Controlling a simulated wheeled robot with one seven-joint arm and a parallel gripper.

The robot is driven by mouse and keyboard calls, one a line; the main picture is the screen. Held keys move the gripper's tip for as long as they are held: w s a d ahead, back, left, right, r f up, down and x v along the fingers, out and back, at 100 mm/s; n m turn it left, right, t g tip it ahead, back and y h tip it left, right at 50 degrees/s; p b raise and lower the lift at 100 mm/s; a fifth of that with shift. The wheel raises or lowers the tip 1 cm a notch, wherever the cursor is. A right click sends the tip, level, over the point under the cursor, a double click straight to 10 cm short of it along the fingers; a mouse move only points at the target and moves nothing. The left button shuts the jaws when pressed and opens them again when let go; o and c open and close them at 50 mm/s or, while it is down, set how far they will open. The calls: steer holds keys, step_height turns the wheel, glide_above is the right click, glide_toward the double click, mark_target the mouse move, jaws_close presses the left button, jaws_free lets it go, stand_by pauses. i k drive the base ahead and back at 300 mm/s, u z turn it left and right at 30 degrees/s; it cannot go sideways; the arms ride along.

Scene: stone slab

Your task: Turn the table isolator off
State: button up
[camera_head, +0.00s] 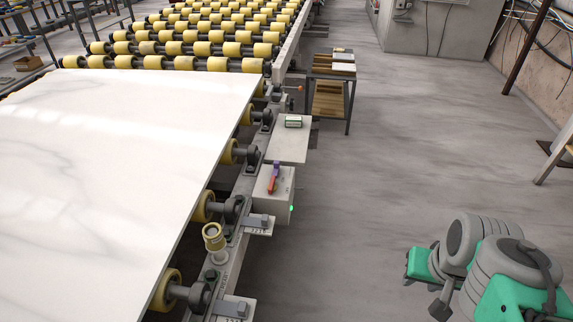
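The table isolator is a small pale grey box (283,182) fixed on the side of the roller table, in the middle of the head view. A red and purple lever handle (274,177) lies on its top face, pointing roughly along the table's edge. A small green light (291,209) glows on the box's right side. My green and grey arm is folded at the bottom right, well apart from the isolator. Dark parts that look like my gripper (424,296) show at its left end. Their opening is too unclear to tell.
A white marble slab (110,160) lies on yellow rollers (205,207) at the left. A grey plate (288,145) with a small green-and-white item sits just beyond the isolator. A small shelf trolley (333,85) stands further back. The floor (390,180) right of the table is clear.

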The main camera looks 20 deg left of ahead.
mark_target(271, 187)
steer(key=u, duration=0.25)
steer(key=i, duration=0.95)
steer(key=u, duration=1.15)
steer(key=i, duration=0.65)
steer(key=u, duration=0.4)
